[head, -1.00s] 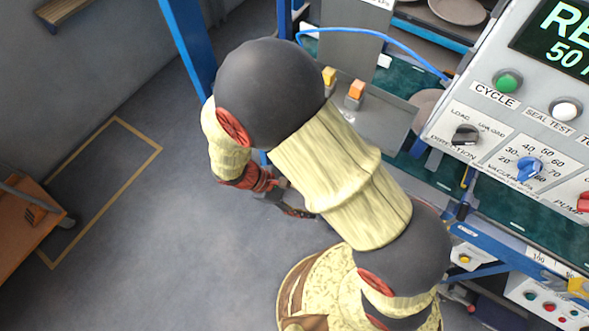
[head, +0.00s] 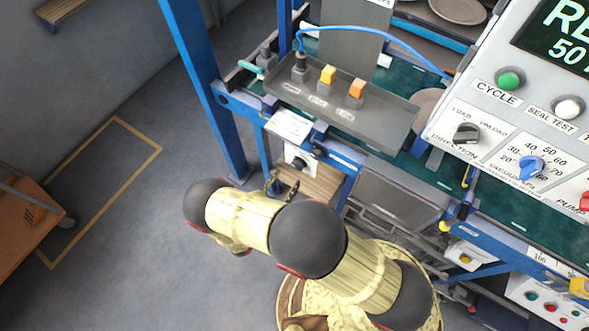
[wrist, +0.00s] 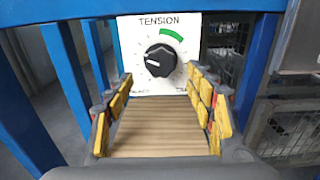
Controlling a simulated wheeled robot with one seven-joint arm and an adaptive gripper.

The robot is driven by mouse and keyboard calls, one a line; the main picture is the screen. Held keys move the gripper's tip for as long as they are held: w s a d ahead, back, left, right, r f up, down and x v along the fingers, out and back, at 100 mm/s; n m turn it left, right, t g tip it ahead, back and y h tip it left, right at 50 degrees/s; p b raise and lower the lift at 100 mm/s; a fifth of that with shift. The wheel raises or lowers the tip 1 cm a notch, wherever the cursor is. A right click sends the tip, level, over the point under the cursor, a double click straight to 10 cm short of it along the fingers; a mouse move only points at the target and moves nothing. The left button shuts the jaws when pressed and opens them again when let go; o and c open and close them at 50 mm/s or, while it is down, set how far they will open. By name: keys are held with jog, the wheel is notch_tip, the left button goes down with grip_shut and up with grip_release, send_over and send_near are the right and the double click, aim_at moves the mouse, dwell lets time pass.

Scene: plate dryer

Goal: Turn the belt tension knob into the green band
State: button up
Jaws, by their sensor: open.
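The black tension knob (wrist: 160,60) is on a white panel marked TENSION (wrist: 132,45) in the wrist view. Its white pointer mark points left. The green band (wrist: 173,35) is an arc at the dial's upper right, so the pointer is outside it. My gripper (wrist: 161,84) is open and empty, with yellow-padded fingers spread to either side below the knob. The fingers appear apart from the knob. In the head view the panel (head: 300,158) shows under the bench's left end.
A brown ribbed surface (wrist: 158,130) lies below the panel between my fingers. Blue frame posts (wrist: 65,80) stand at both sides of the panel. A grey tray (head: 385,125) with yellow and orange switches is above. Open floor (head: 110,230) lies at the left.

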aim_at(296, 168)
jog(key=shift+b+x, duration=0.6)
jog(key=shift+x, duration=2.5)
jog(key=shift+c, duration=1.1)
jog(key=c, duration=0.9)
jog(key=shift+c, duration=0.2)
